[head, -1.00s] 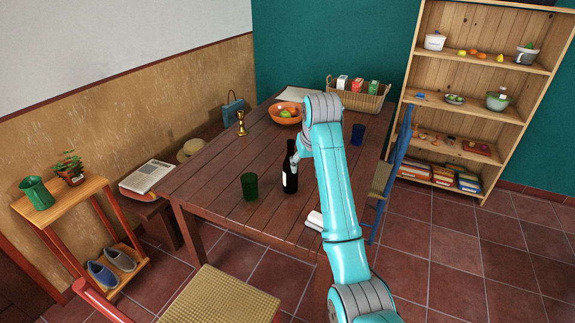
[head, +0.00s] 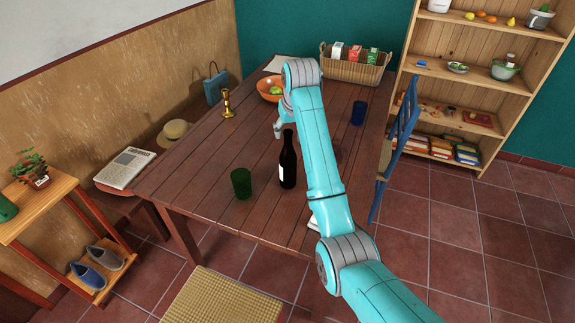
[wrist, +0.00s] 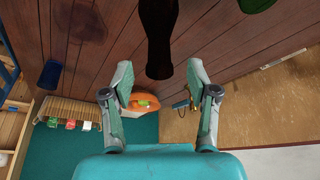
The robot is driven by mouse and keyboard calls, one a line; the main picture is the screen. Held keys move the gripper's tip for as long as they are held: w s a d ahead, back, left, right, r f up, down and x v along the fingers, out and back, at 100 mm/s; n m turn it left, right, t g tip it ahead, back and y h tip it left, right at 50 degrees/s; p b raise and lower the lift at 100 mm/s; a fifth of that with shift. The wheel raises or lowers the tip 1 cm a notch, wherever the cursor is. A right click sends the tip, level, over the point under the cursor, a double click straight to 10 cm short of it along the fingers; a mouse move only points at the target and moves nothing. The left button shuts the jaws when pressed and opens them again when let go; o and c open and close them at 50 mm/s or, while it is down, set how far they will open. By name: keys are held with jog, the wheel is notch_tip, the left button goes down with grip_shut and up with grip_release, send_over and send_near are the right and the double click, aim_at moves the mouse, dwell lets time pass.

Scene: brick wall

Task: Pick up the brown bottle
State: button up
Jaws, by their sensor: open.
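The dark brown bottle (head: 288,161), with a pale label, stands upright on the wooden table (head: 190,180). It also shows in the wrist view (wrist: 158,35) at the top centre, its narrow neck pointing down between the fingers. My gripper (head: 280,130) is just behind the bottle in the head view, partly hidden by my arm. In the wrist view my gripper (wrist: 158,78) is open, with its two fingers spread to either side of the bottle's neck end. I cannot tell whether a finger touches the bottle.
A green cup (head: 241,184) stands close to the bottle's left. A blue cup (head: 359,113), an orange bowl (head: 268,90), a brass candlestick (head: 227,104) and a basket (head: 352,72) stand farther back. A blue chair (head: 397,140) is at the table's right side.

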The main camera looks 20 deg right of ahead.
aim_at(287, 140)
jog(key=shift+x, duration=3.05)
grip_shut()
